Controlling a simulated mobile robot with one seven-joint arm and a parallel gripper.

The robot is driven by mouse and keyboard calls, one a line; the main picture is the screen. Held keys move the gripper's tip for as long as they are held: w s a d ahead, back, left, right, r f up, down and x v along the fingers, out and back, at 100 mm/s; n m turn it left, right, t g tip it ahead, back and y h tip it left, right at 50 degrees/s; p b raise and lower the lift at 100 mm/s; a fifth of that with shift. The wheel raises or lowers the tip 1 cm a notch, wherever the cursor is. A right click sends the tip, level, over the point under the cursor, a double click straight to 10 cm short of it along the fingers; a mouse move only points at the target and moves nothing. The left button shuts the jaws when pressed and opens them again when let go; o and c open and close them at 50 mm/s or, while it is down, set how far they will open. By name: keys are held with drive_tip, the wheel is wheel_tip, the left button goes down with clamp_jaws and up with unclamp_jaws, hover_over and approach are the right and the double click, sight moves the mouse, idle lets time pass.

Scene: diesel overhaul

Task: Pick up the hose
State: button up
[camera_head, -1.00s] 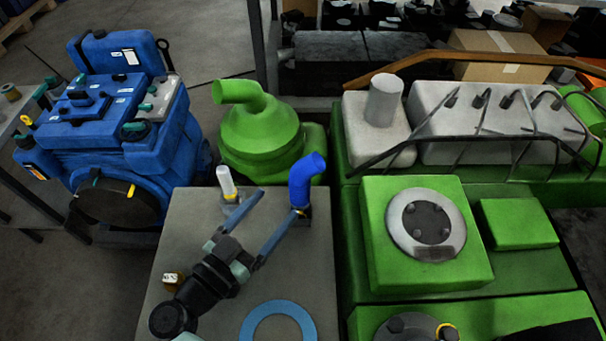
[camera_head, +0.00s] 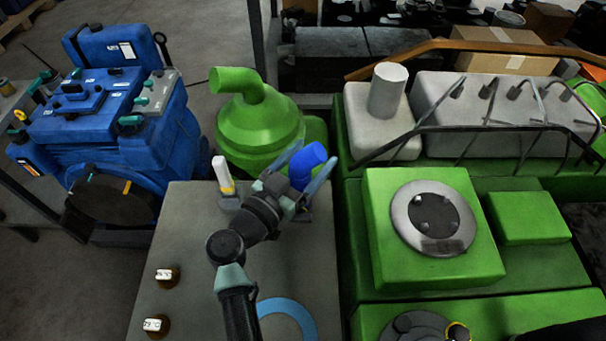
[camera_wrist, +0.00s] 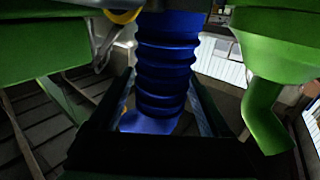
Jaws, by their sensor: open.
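The hose is a bright blue tube with a bent top end (camera_head: 307,165), at the back right of the grey table. My gripper (camera_head: 315,152) is open, with one finger on either side of the hose. In the wrist view the hose (camera_wrist: 168,60) appears as a ribbed blue column between the two fingers, with its bend low in the picture. I cannot tell whether either finger touches it. My wrist hides the hose's lower part in the head view.
A white cylinder (camera_head: 224,174) stands left of the hose. A green pot with a spout (camera_head: 258,128) is just behind. The green engine (camera_head: 425,270) borders the table on the right. A blue ring (camera_head: 290,308) and two small tagged brown pieces (camera_head: 166,276) lie on the grey table (camera_head: 200,235).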

clamp_jaws()
idle(0.4)
drive_tip(key=shift+r, duration=0.1)
